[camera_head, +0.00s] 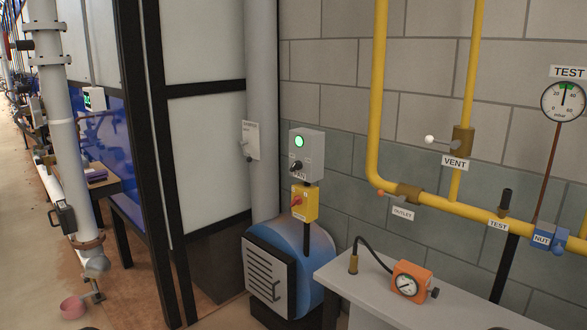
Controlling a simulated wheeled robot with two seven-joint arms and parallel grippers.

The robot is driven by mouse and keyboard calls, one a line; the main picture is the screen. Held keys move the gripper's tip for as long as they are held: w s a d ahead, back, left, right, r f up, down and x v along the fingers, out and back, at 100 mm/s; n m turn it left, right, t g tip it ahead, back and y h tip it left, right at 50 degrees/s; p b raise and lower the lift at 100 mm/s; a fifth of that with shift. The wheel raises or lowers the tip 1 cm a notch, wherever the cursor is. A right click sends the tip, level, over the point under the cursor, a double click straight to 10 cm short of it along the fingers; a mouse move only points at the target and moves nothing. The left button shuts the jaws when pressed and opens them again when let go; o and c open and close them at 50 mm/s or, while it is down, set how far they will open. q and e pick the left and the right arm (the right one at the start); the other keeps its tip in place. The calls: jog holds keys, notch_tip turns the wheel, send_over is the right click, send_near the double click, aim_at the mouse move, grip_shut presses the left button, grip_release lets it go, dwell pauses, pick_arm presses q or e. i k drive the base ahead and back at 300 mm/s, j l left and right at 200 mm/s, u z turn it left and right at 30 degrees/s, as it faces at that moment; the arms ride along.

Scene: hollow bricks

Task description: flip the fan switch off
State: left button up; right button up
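The fan switch is a black rotary knob (296,166) on a grey control box (312,150) above the blue fan unit, in the middle of the head view. A label under the knob appears to read FAN. A round green lamp (299,141) above the knob is lit. Neither of my grippers shows in the head view.
A grey bench (385,300) at the lower right bears an orange gauge (411,281) with a black hose. Yellow gas pipes (376,100) run along the block wall. A black-framed partition (165,190) stands left of the fan unit. Brown floor lies at the left.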

aim_at(297, 165)
jog(key=i+j+z, duration=0.1)
jog(key=i+j, duration=0.3)
jog(key=i+j+z, duration=0.1)
jog(key=i+j, duration=0.25)
jog(key=j, duration=0.3)
jog(key=i+j+z, duration=0.1)
jog(key=i+j, duration=0.25)
jog(key=j, duration=0.2)
jog(key=i+j+z, duration=0.15)
jog(key=i+j, duration=0.15)
jog(key=j, duration=0.25)
jog(key=i+j+z, duration=0.1)
jog(key=i+j, duration=0.2)
jog(key=j, duration=0.3)
jog(key=i+j+z, duration=0.1)
jog(key=i+j, duration=0.15)
jog(key=j, duration=0.4)
jog(key=i+j+z, duration=0.1)
jog(key=i+j, duration=0.15)
jog(key=j, duration=0.4)
jog(key=i+j+z, duration=0.1)
jog(key=i+j, duration=0.15)
jog(key=j, duration=0.45)
